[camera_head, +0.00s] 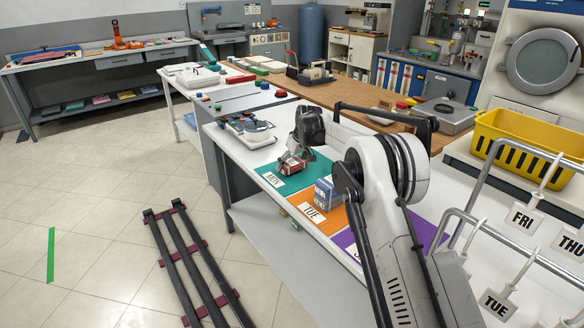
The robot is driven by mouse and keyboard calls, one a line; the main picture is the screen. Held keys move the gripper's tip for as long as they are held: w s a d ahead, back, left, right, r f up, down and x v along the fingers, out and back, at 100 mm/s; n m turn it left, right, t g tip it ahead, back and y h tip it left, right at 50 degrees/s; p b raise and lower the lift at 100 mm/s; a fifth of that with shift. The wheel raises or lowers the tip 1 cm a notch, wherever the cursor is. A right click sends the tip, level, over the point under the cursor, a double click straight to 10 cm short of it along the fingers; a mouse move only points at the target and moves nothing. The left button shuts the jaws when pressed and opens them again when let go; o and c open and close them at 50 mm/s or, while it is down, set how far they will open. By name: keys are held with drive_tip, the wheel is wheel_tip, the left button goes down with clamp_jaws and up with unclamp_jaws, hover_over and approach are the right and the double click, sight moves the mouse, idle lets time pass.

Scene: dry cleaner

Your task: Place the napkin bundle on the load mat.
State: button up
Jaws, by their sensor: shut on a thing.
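My gripper (297,153) is low over the teal mat (270,181) labelled MON, at the left end of the white table. It is shut on a small red and white bundle (290,164), which looks like the napkin bundle. I cannot tell whether the bundle touches the mat. A blue and white bundle (325,193) sits on the orange mat (350,217) labelled TUE. A purple mat (345,240) lies to the right, partly hidden by my arm. None of the mats in view is marked as the load mat.
A tray (250,138) of small coloured items stands just left of the teal mat. A yellow basket (530,150) and rails with day tags (495,304) are at the right. Dark floor rails (190,265) lie in front of the table.

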drive_tip(key=shift+f, duration=0.8)
drive_tip(key=shift+f, duration=0.2)
drive_tip(key=o, duration=1)
drive_tip(key=shift+r, duration=0.2)
drive_tip(key=v, duration=1.2)
drive_tip(key=shift+p, duration=0.35)
drive_tip(key=shift+r, duration=0.1)
